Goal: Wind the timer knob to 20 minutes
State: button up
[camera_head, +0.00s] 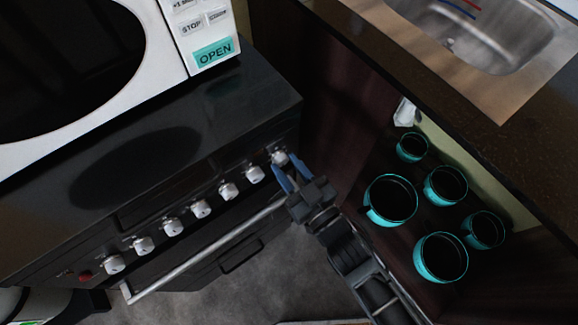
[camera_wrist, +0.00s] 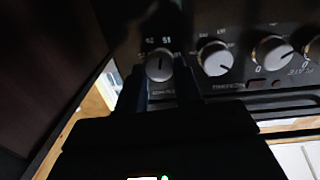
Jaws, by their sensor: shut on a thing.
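The timer knob (camera_head: 279,157) is the last white knob at the right end of the row on the black stove's front. In the wrist view the knob (camera_wrist: 159,66) shows between the two dark blue fingers, with a dark pointer line running roughly up and down. Small numbers are printed around it, too dim to read surely. My gripper (camera_head: 287,174) reaches the stove front from the lower right and is shut on this knob, one finger on each side. In the wrist view my gripper (camera_wrist: 162,85) hides the panel below the knob.
More white knobs (camera_head: 228,191) run leftward, with a red button (camera_head: 85,276) at the far end. The oven handle (camera_head: 205,250) runs below them. A microwave (camera_head: 205,85) stands on the stove. Several teal-rimmed pots (camera_head: 441,258) and a sink (camera_head: 480,35) lie to the right.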

dwell(0.7)
jog(key=o, duration=1)
jog(key=shift+o, duration=0.2)
jog(key=v, duration=0.8)
jog(key=shift+b, duration=0.45)
jog(key=shift+a, duration=0.15)
